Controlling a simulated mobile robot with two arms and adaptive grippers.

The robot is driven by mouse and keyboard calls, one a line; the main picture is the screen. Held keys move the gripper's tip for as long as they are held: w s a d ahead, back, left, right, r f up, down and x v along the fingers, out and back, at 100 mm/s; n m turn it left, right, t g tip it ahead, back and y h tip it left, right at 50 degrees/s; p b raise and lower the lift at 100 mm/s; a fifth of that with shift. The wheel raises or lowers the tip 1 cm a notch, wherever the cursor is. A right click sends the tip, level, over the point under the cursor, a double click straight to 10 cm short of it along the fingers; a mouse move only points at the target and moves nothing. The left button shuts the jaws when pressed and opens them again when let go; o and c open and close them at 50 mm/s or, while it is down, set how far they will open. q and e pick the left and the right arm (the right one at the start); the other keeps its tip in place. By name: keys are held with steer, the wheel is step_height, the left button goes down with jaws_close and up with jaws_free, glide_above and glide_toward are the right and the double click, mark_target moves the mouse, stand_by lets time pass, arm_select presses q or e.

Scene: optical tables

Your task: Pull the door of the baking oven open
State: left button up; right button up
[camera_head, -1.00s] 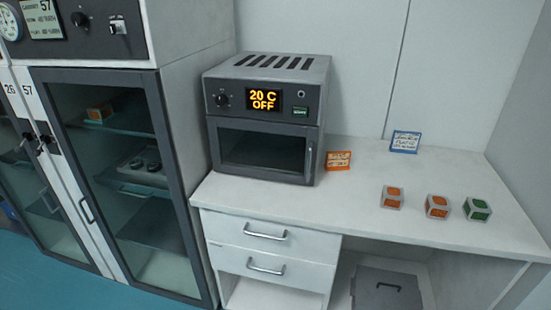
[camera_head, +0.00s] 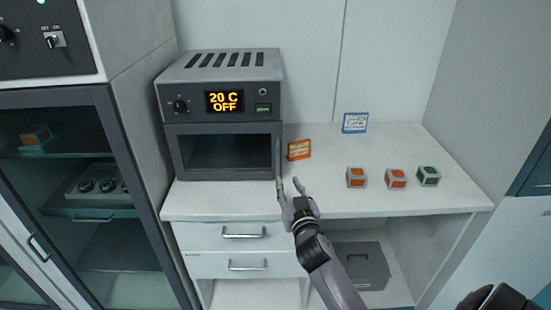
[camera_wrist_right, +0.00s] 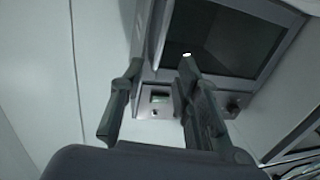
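The baking oven (camera_head: 220,112) is a grey box on the white worktop, with a display reading "20 C OFF". Its dark-windowed door (camera_head: 225,152) is shut, with a slim upright handle (camera_head: 278,156) at its right edge. My right gripper (camera_head: 288,184) is open and empty, low in front of the handle's lower end. Its left fingertip overlaps the handle's lower end in the head view; I cannot tell whether they touch. In the right wrist view the open fingers (camera_wrist_right: 155,75) frame the upside-down oven, its door window (camera_wrist_right: 225,38) beyond them.
An orange sign (camera_head: 299,150) stands close right of the oven. A blue-framed sign (camera_head: 355,122) and three small cubes (camera_head: 397,178) are farther right on the worktop (camera_head: 330,200). A tall glass-door cabinet stands at the left. Drawers (camera_head: 243,231) are below.

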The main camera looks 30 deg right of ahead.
mark_target(278, 161)
steer(key=p+x, duration=0.1)
steer(key=x, duration=1.2)
steer(key=shift+a, duration=0.1)
steer(key=shift+c, duration=0.4)
jaws_close()
steer(key=shift+f, duration=0.1)
